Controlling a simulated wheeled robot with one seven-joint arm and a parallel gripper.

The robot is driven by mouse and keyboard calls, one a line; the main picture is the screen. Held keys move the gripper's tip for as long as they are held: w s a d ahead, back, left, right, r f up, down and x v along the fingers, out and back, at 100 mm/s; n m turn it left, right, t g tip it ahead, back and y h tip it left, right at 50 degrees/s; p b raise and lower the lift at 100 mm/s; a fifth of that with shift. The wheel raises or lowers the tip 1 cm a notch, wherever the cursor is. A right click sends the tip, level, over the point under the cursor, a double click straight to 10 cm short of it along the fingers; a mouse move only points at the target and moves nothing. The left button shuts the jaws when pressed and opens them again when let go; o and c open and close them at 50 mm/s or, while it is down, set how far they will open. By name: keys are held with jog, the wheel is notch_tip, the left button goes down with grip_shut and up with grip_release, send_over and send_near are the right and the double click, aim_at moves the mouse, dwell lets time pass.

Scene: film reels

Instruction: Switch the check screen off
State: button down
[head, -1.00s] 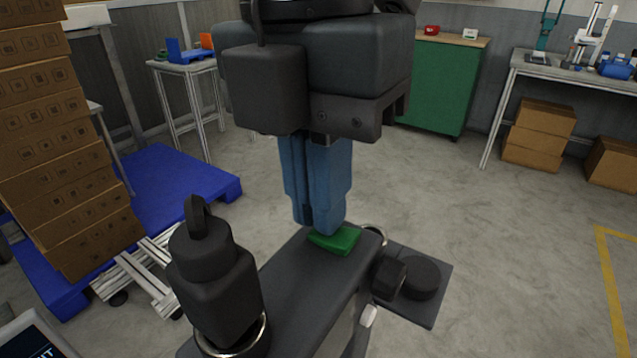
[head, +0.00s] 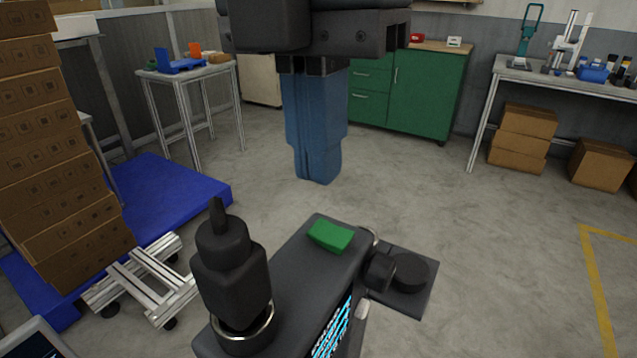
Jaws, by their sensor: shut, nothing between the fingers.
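A dark machine (head: 290,275) stands at the bottom centre, with a green rocker-like switch (head: 331,236) on its top. A screen (head: 333,330) on the machine's side is lit with cyan lines and is cut by the lower picture edge. I cannot tell for certain that it is the check screen. My gripper (head: 318,181), with blue fingers pointing down, is shut and empty. It appears above and beyond the green switch, apart from it.
A dark cylinder (head: 232,270) rises from the machine's left end, and a plate with a round black part (head: 411,272) juts out right. Another screen (head: 38,342) shows at bottom left. Stacked boxes (head: 60,150) stand on a blue pallet (head: 180,190).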

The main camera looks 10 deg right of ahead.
aim_at(311, 229)
notch_tip(311, 229, up, 9)
jog(key=shift+w+a+r, duration=0.15)
jog(key=shift+w+a, duration=0.1)
jog(key=shift+w, duration=0.15)
dwell(0.4)
